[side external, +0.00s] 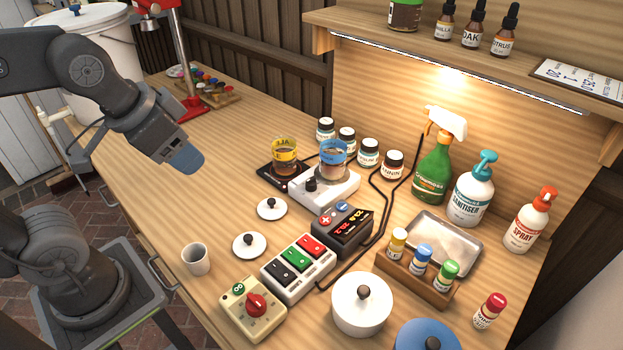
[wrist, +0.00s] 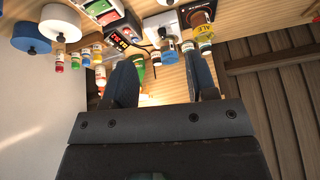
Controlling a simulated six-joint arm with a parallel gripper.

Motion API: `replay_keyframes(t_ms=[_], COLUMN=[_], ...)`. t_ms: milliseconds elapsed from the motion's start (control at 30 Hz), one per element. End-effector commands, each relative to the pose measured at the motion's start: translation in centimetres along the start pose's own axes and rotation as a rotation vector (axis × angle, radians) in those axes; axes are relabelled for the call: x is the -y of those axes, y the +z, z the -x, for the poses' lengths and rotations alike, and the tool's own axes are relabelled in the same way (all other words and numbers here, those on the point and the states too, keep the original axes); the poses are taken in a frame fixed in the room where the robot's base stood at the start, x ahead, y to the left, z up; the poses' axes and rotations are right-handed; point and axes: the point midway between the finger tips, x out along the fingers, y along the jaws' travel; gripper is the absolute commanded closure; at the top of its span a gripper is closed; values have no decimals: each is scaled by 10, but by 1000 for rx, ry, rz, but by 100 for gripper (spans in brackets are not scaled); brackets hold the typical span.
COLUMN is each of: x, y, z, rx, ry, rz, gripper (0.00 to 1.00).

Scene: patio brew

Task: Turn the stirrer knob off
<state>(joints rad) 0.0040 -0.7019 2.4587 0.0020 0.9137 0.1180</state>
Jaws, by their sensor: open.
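The stirrer (side external: 330,190) is a low white box in the middle of the table, with a round grey plate on top. Its small black knob (side external: 311,185) is on the front left of the box; I cannot tell its setting. A blue-banded beaker (side external: 333,158) of brown liquid stands on the plate. The stirrer also shows partly in the wrist view (wrist: 158,20), at the top. My gripper (side external: 187,160) is up at the left, well apart from the stirrer. In the wrist view its two fingers (wrist: 162,78) are spread with nothing between them.
A yellow-banded beaker (side external: 285,155) stands on a black pad (side external: 268,176) behind the stirrer. A black meter (side external: 342,230), a switch strip (side external: 298,268) and a red-dial timer (side external: 253,308) are in front. Lids (side external: 272,209) and a cup (side external: 195,259) lie left. Small jars (side external: 369,152) stand behind.

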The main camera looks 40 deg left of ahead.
Motion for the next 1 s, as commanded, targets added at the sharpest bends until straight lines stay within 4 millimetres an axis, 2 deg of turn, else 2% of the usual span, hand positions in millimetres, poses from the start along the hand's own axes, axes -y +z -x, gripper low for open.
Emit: replay_keyframes(t_ms=[267, 467, 667, 800, 1000], x=[2, 1, -2, -6, -12], y=[-61, -106, -145, -168, -188], z=[-12, -35, -71, -102, -142], rx=[116, 179, 207, 195, 140], ry=[56, 153, 296, 422, 594], rz=[-685, -1234, -1777, -2147, -2563], gripper=[48, 48, 48, 48, 48])
